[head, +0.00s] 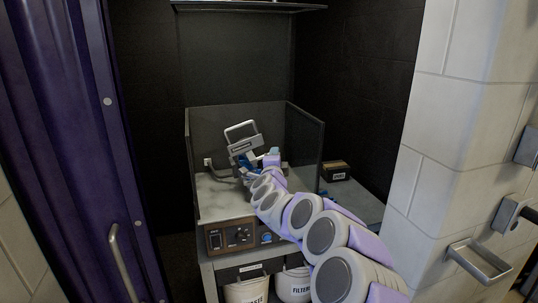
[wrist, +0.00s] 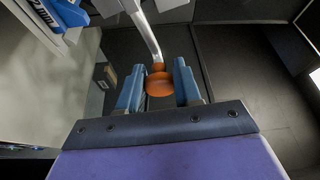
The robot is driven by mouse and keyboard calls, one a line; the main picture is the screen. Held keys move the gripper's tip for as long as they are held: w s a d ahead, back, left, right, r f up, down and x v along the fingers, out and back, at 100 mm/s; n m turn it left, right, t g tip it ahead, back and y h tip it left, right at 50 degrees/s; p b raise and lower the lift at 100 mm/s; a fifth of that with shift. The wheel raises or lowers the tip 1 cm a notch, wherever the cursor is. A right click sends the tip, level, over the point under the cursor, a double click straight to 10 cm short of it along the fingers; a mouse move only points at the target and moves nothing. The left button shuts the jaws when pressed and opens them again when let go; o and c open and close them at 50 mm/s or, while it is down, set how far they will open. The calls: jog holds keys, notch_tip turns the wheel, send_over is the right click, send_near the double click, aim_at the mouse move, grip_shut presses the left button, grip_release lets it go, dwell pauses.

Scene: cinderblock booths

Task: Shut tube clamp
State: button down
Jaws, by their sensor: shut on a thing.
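A silver lever (wrist: 148,40) comes down from the top of the wrist view and ends in an orange knob (wrist: 159,84). My gripper (wrist: 158,80) has its two blue fingers on either side of this knob and is shut on it. In the head view my gripper (head: 272,153) is small and partly hidden at the bench, beside a grey metal device with a loop handle (head: 243,140). The tube clamp's jaw and any tube in it cannot be made out.
The bench (head: 222,198) has low dark walls at its back and right. A control box (head: 238,236) with knobs is at its front. White buckets (head: 247,290) stand below. A small brown box (head: 335,171) lies to the right. A purple door (head: 75,140) and block wall (head: 450,130) flank the booth.

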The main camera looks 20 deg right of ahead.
jog(key=shift+d+f+m+g, duration=0.15)
jog(key=shift+d+f+m, duration=0.05)
jog(key=shift+f+m, duration=0.35)
jog(key=shift+d+f+m+g, duration=0.2)
jog(key=shift+f+m, duration=0.25)
jog(key=shift+f, duration=0.15)
jog(key=shift+d+f+m+g+y+b, duration=0.1)
jog(key=shift+f+m+g+y+b, duration=0.2)
jog(key=shift+f+m, duration=0.45)
jog(key=shift+f, duration=0.35)
jog(key=c, duration=0.8)
grip_release()
jog(key=shift+c, duration=0.2)
jog(key=shift+d+r, duration=0.1)
jog(key=shift+s, duration=0.15)
jog(key=p+v, duration=0.1)
jog(key=v, duration=1.6)
jog(key=shift+p, duration=0.35)
